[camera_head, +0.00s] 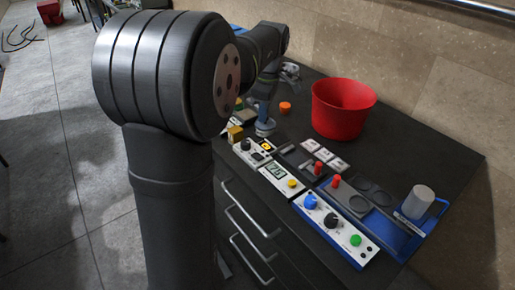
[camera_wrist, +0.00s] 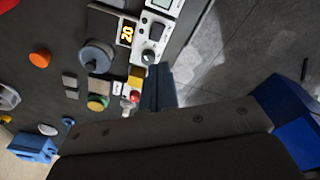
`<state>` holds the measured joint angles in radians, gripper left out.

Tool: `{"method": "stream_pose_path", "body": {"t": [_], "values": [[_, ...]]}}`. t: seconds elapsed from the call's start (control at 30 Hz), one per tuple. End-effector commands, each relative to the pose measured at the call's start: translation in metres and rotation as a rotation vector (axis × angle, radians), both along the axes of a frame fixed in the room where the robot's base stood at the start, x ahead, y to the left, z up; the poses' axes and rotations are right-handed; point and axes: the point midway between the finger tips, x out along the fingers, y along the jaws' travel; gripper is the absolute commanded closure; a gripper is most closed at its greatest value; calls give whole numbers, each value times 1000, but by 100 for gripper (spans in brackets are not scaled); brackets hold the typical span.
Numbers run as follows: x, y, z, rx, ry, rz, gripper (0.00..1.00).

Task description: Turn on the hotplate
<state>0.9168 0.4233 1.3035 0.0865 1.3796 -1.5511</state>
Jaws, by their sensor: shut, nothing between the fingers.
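The hotplate control panel is a white strip with a dark knob (camera_wrist: 153,55) and a lit display reading 20 (camera_wrist: 127,33) in the wrist view. In the head view its knob (camera_head: 246,144) and display (camera_head: 267,146) sit at the near edge of the black bench. A round grey-blue piece (camera_wrist: 96,57) stands beside the display. My gripper (camera_wrist: 158,72) shows as dark fingers, shut and empty, just beside the knob in the wrist view. I cannot tell whether it touches the knob. In the head view, my arm blocks a clear sight of its fingertips.
A yellow block (camera_wrist: 136,75) and small coloured pieces lie close to my fingers. A red bucket (camera_head: 343,108) stands at the back. A panel with a yellow button (camera_head: 291,183) and a blue-framed panel (camera_head: 335,230) line the front edge. Drawers with handles (camera_head: 245,220) lie below.

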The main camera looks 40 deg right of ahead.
Motion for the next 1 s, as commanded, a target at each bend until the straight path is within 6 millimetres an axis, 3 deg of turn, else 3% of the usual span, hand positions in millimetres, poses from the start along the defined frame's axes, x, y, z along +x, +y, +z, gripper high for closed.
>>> {"method": "stream_pose_path", "body": {"t": [0.3, 0.5, 0.7, 1.0], "values": [[24, 0, -10, -13, 137, 590, 100], [34, 0, -12, 1, 193, 846, 100], [38, 0, -13, 11, 215, 949, 100], [38, 0, -13, 11, 217, 956, 100]]}}
